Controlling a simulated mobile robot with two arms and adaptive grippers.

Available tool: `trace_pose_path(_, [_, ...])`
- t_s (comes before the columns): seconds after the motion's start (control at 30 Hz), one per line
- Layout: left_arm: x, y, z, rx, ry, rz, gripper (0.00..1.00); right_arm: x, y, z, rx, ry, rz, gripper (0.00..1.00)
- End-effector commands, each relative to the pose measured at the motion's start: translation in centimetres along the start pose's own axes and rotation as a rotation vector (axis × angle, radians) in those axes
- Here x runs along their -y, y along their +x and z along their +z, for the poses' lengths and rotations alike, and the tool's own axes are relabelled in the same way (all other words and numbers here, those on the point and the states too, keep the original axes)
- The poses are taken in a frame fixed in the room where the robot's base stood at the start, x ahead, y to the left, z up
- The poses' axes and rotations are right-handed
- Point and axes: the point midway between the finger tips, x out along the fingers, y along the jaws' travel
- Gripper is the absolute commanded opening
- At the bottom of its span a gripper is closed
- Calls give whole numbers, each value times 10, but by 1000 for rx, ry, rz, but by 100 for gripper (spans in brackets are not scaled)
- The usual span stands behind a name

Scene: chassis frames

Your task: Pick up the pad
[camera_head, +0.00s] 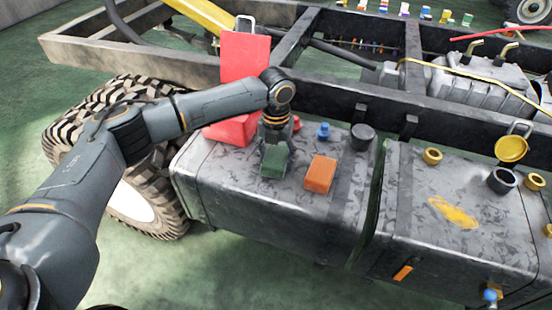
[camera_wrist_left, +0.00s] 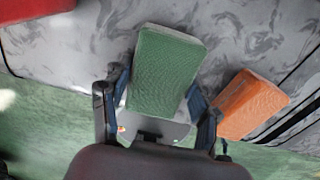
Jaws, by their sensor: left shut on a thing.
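A green pad (camera_head: 274,161) is at my left gripper (camera_head: 275,147), over the left part of the grey metal tank (camera_head: 215,170). In the left wrist view the green pad (camera_wrist_left: 165,72) sits between the two fingers of the left gripper (camera_wrist_left: 158,100), which is shut on it. I cannot tell whether the pad touches the tank top. An orange pad (camera_head: 320,174) lies on the tank just right of the gripper; it also shows in the left wrist view (camera_wrist_left: 248,104). My right gripper is not in view.
A red container (camera_head: 244,57) stands behind the gripper, with red also beside the arm. A blue knob (camera_head: 323,131) and a black cap (camera_head: 362,136) are on the tank. The dark frame rail (camera_head: 340,103) runs behind. A large tyre (camera_head: 110,100) is at left.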

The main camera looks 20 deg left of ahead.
Motion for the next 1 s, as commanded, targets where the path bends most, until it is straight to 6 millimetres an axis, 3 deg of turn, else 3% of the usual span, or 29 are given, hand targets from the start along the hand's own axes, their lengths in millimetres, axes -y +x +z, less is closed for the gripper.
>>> trace_pose_path(0.2, [0, -10, 0, 1, 0, -2, 30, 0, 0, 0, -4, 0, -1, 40])
trace_pose_path(0.37, [1, -36, 1, 3, 0, -3, 30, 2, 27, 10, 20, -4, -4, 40])
trace_pose_path(0.63, [44, -98, -36, 2, 8, -2, 30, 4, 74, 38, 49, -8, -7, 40])
trace_pose_path(0.8, [76, -114, -64, 1, 6, -2, 30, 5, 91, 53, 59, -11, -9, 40])
trace_pose_path(1.0, [99, -126, -83, 0, 2, -1, 30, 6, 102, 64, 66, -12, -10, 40])
